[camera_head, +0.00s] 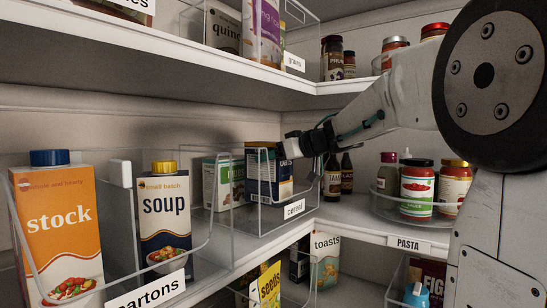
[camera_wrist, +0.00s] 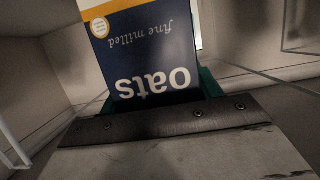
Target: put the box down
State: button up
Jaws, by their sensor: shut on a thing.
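A dark blue oats box (camera_wrist: 160,50) with a white and yellow end fills the upper middle of the wrist view, its lettering upside down. My gripper (camera_wrist: 158,98) is shut on it, with green finger edges at both sides of the box. In the head view my gripper (camera_head: 292,148) reaches into the corner of the middle shelf. The dark blue box (camera_head: 264,188) there stands inside the clear bin labelled cereal (camera_head: 294,209), behind its clear wall. The box's underside is hidden, so I cannot tell whether it touches the bin floor.
Another box (camera_head: 222,182) stands left of it in the bin. A clear bin of cartons (camera_head: 160,288) is nearer left. Dark bottles (camera_head: 333,180) and a turntable of jars (camera_head: 385,203) are to the right. The upper shelf (camera_head: 230,66) hangs above.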

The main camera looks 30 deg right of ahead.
jog(key=shift+f, duration=0.5)
jog(key=o, duration=1.4)
jog(key=shift+r, duration=0.1)
jog(key=v, duration=0.8)
jog(key=r+v, duration=0.1)
jog(key=v, duration=0.3)
